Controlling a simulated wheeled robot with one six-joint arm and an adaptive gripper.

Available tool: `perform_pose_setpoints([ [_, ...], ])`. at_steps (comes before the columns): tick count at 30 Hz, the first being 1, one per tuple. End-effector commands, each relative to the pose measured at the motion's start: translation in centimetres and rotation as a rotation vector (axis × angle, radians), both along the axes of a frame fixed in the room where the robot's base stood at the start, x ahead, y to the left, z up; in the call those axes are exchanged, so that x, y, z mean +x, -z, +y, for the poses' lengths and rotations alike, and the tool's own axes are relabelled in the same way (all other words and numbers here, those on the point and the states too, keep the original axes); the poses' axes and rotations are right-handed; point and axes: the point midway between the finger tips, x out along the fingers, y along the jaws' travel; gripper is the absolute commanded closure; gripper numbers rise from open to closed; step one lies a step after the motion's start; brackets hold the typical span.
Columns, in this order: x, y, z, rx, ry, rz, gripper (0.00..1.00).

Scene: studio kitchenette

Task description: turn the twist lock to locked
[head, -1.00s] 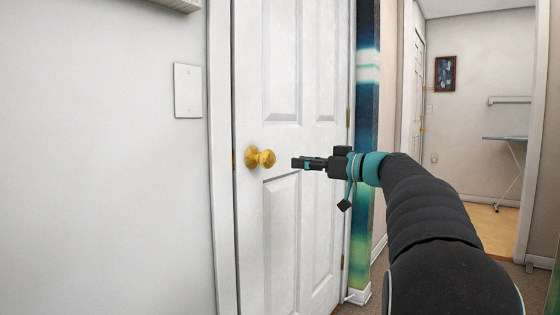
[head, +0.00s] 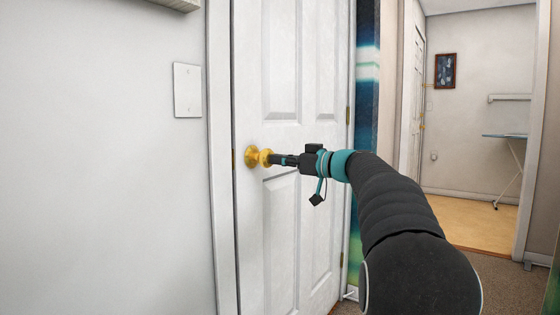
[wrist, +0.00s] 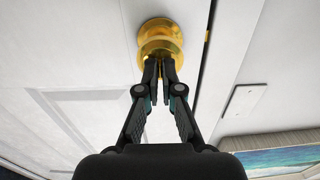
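A brass door knob (head: 252,158) is mounted near the left edge of a white panelled door (head: 283,60). The knob also shows in the wrist view (wrist: 160,32). My gripper (head: 273,159) points left, its fingertips at the face of the knob. In the wrist view my gripper's fingertips (wrist: 161,64) stand close together, with a narrow gap showing gold. The twist lock cannot be made out apart from the knob; the fingertips cover the middle of its face. Whether the fingers grip it cannot be told.
The door is shut in its white frame (head: 220,200). A wall plate (head: 187,90) is on the wall to the left. A blue-green patterned panel (head: 367,90) is right of the door. Further right, an opening leads to a room with an ironing board (head: 505,137).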

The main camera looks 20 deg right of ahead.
Motion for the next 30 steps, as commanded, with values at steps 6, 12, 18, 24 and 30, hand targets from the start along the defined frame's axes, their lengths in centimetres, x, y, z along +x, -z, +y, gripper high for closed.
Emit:
perform_pose_setpoints([
  [6, -0.01, 0.00, -0.01, 0.001, 0.000, 0.001, 1.00],
  [12, -0.01, 0.04, -0.01, 0.024, 0.000, 0.017, 1.00],
  [18, -0.02, 0.09, -0.01, 0.102, 0.000, 0.070, 1.00],
  [24, -0.02, 0.10, -0.02, 0.236, 0.000, 0.165, 1.00],
  [30, -0.02, 0.00, -0.02, 0.392, 0.000, 0.275, 1.00],
])
